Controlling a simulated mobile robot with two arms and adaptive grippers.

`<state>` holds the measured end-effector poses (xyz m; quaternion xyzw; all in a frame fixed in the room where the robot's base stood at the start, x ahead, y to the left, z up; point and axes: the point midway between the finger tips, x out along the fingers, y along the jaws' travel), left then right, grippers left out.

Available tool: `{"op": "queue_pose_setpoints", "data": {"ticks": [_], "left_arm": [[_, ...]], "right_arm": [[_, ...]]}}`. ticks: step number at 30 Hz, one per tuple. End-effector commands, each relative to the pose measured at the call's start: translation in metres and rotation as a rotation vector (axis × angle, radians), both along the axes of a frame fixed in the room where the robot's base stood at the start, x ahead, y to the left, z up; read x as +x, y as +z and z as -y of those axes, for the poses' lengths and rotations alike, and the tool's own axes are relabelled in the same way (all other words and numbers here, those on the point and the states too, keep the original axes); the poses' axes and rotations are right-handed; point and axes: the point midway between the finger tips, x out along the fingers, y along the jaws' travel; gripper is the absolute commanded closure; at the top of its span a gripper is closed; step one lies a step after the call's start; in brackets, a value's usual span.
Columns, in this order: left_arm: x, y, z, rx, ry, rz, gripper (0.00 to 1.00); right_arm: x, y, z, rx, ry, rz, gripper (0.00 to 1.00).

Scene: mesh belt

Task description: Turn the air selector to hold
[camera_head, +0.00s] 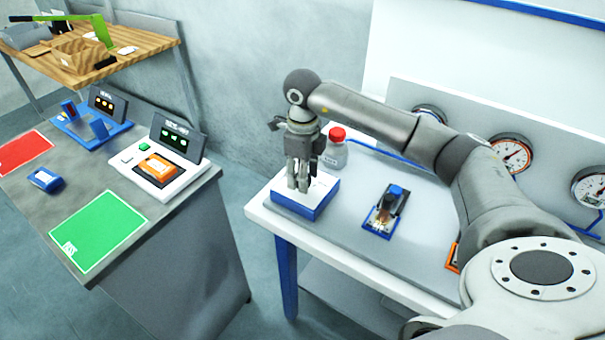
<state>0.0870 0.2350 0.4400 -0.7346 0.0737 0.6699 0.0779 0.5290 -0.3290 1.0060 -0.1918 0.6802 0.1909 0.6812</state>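My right arm reaches in from the right, and its gripper (299,186) points straight down over a white-topped blue block (292,206) at the left end of the bench. The fingertips are at or just above the block's top and hide part of it. The fingers look close together, but I cannot tell whether they are shut or hold anything. A small blue-based device (383,220) with a blue knob (396,191) stands to the right, apart from the gripper. I cannot read any hold mark or tell which of the two is the air selector. My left gripper is out of view.
A red-capped bottle (336,152) stands close behind the gripper. Pressure gauges (511,154) line the back panel. An orange-edged item (453,258) is partly behind my arm. At left, a grey table (185,210) holds scales, a green mat (98,231) and a red mat (22,151).

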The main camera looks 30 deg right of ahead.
Motion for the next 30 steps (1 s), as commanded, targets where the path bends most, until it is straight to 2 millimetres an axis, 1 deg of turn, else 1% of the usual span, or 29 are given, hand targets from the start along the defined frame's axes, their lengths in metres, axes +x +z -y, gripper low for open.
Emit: {"op": "queue_pose_setpoints", "data": {"ticks": [1, 3, 11, 14, 17, 20, 24, 30], "left_arm": [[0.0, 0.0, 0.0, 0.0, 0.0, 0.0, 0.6], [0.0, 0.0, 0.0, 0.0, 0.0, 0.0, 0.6], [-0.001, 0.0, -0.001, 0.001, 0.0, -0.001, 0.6], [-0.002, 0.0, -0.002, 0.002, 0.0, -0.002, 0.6], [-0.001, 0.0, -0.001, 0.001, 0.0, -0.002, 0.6], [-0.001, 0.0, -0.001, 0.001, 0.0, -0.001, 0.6], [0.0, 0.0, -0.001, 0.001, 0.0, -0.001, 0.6], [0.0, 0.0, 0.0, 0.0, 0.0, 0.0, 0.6]], "right_arm": [[0.0, 0.0, 0.0, 0.0, 0.0, 0.0, 0.47], [0.0, 0.0, 0.0, 0.0, 0.0, -0.001, 0.42], [0.0, -0.001, 0.0, 0.0, 0.001, -0.001, 0.42], [0.0, 0.004, -0.001, 0.001, 0.002, -0.001, 0.42], [0.001, 0.016, 0.0, 0.002, 0.002, 0.003, 0.42], [0.001, 0.036, 0.0, 0.0, 0.002, 0.004, 0.42], [0.001, 0.067, 0.0, 0.0, 0.002, 0.004, 0.42], [0.0, 0.102, 0.0, 0.001, 0.001, 0.002, 0.42]]}}
